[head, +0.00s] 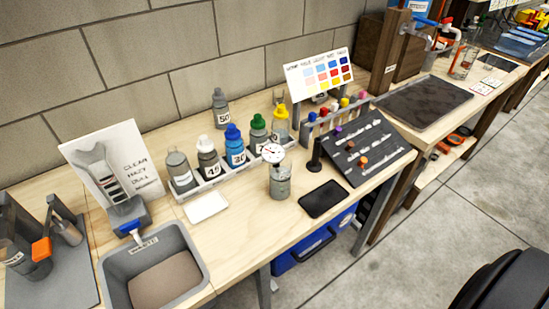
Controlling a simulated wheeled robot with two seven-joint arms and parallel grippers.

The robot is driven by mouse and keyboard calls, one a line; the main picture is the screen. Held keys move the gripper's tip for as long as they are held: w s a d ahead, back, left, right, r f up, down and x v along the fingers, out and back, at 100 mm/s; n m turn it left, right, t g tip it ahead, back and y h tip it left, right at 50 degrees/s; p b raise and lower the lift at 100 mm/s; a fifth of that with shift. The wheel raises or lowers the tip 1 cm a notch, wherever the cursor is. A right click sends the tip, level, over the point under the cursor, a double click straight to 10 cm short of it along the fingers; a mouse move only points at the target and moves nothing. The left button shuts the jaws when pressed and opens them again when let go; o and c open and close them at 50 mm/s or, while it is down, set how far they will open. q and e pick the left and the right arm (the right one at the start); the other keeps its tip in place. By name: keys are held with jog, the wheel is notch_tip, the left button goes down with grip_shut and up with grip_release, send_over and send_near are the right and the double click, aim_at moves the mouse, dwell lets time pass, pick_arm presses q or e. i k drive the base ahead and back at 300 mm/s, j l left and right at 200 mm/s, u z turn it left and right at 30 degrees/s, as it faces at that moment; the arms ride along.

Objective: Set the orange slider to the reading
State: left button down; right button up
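A dark sloped board (372,146) with several pale slots stands on the right half of the wooden bench. An orange slider knob (362,161) sits low on its left part. A purple knob (338,129) and a brownish-orange knob (350,145) sit above it, and another small knob (376,123) is at the upper right. The marks beside the slots are too small to read. Neither of my grippers is in view.
Dropper bottles (235,147) and a white card (206,205) are left. A grey tub (152,268) is at the front left.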

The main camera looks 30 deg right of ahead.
aim_at(363, 160)
jog(key=z, duration=1.7)
